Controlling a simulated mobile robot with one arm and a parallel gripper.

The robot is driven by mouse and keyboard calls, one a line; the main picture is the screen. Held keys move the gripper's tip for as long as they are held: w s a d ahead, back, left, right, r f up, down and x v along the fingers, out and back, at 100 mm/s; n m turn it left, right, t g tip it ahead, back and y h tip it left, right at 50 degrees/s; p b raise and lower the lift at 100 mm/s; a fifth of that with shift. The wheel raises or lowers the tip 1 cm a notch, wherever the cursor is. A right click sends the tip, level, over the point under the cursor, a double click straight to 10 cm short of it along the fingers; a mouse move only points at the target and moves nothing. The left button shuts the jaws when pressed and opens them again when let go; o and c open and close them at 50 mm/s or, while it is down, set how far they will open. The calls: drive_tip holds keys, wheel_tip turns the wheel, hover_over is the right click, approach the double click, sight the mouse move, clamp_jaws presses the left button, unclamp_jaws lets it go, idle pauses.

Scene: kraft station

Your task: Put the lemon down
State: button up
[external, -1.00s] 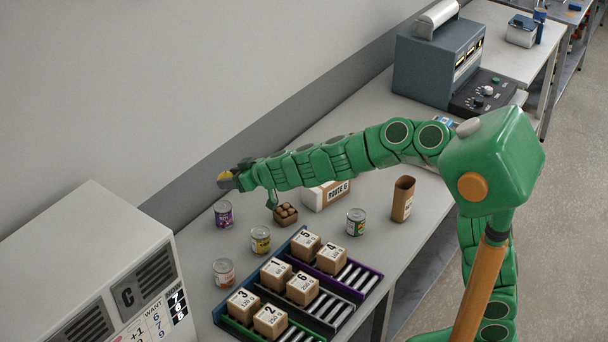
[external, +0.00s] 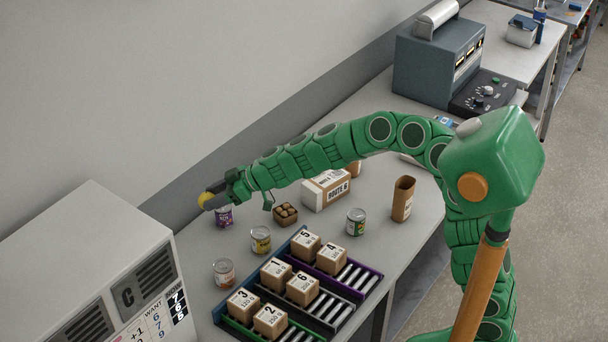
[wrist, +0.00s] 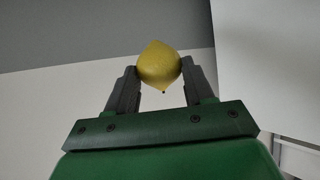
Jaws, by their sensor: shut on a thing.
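The yellow lemon (external: 206,199) is held between the dark fingers of my gripper (external: 213,194), at the far left end of my arm. In the external view it appears above the table, near the purple can and partly overlapping it in the picture. In the wrist view the lemon (wrist: 159,66) sits between the two fingertips of my gripper (wrist: 159,72), which touch it on both sides. The white machine and grey wall lie beyond it there, and no table surface shows clearly under it.
A purple can (external: 224,217), a yellow-label can (external: 260,239) and an orange-label can (external: 224,272) stand on the table (external: 195,250). A small brown carton (external: 286,214) and the Route 6 box (external: 326,190) are further right. Numbered boxes sit on the roller rack (external: 352,284).

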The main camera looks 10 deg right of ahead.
drive_tip(key=s+n+g, duration=0.6)
drive_tip(key=s+g, duration=0.1)
drive_tip(key=s, duration=0.1)
wheel_tip(320, 180, down, 4)
drive_tip(key=shift+h, duration=0.4)
drive_tip(key=shift+w+a+f, duration=1.25)
drive_tip(key=shift+a+f, duration=0.45)
drive_tip(key=shift+a, duration=0.1)
drive_tip(key=shift+w+a+f, duration=1.3)
drive_tip(key=shift+a+f, duration=0.45)
drive_tip(key=shift+a, duration=0.05)
drive_tip(key=shift+w+a+f, duration=1.25)
drive_tip(key=shift+a+f, duration=0.45)
drive_tip(key=shift+a, duration=0.1)
drive_tip(key=shift+f, duration=1.55)
drive_tip(key=o, duration=1.1)
drive_tip(key=shift+f, duration=0.1)
drive_tip(key=shift+c, duration=0.2)
